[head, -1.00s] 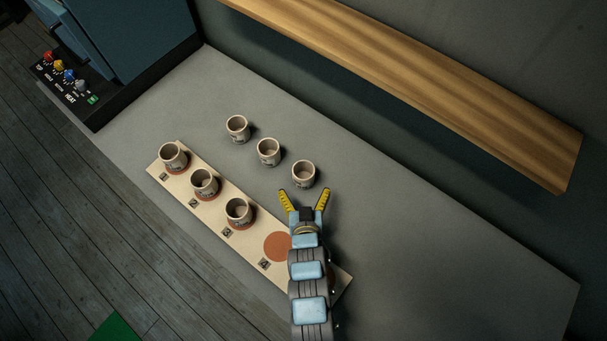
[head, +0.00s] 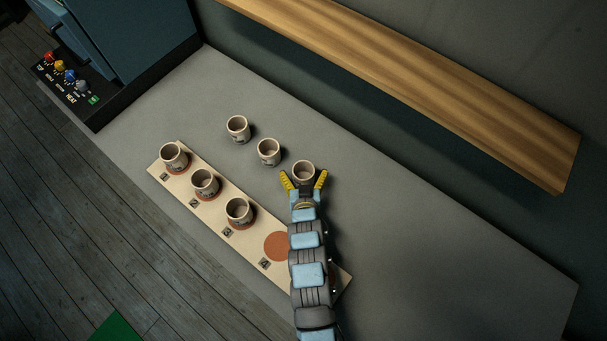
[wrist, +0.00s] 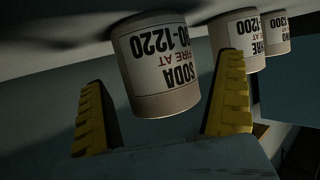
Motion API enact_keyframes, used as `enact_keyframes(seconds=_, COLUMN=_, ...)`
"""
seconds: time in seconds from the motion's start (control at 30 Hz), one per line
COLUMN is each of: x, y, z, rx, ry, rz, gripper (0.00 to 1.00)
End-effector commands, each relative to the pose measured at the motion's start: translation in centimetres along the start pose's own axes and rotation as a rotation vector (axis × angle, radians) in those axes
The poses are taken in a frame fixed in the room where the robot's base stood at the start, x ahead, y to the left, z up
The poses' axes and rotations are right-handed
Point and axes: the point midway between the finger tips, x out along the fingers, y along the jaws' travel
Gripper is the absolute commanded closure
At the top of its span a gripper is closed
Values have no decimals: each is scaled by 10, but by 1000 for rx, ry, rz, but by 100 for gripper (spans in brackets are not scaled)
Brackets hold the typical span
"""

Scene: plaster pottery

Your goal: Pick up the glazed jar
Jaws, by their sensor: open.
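My gripper (head: 304,181) is open, its yellow fingers spread on either side of a pale jar (head: 303,168) at the right end of a row of three on the grey table. In the wrist view this jar (wrist: 163,75) appears upside down, with a label reading "SODA FIRE AT" and a number ending in 0-1220. It stands between the two yellow fingers (wrist: 162,110), with a gap on the left side. Two more labelled jars of that row, one in the middle (head: 268,152) and one at the left (head: 237,129), stand farther off.
A wooden board (head: 250,255) with numbered round spots holds three similar jars, and spot 4 (head: 279,246) is bare. A wooden shelf (head: 420,85) runs along the wall. A kiln-like box with coloured knobs (head: 66,76) stands at upper left. The table's right side is clear.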

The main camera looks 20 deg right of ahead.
Motion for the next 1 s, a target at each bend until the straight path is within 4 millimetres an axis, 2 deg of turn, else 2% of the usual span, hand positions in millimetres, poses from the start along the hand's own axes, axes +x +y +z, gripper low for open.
enact_keyframes(seconds=0.1, x=7, y=0, z=-1, rx=0, ry=1, rz=0, gripper=0)
enact_keyframes(seconds=0.3, x=7, y=0, z=0, rx=0, ry=1, rz=0, gripper=0)
enact_keyframes(seconds=0.33, x=7, y=0, z=0, rx=0, ry=1, rz=0, gripper=3)
enact_keyframes(seconds=0.5, x=7, y=0, z=0, rx=0, ry=0, rz=0, gripper=52)
enact_keyframes(seconds=0.57, x=7, y=0, z=0, rx=0, ry=1, rz=0, gripper=69)
enact_keyframes(seconds=0.6, x=7, y=0, z=0, rx=0, ry=1, rz=0, gripper=73)
enact_keyframes(seconds=1.0, x=4, y=0, z=-7, rx=0, ry=2, rz=0, gripper=73)
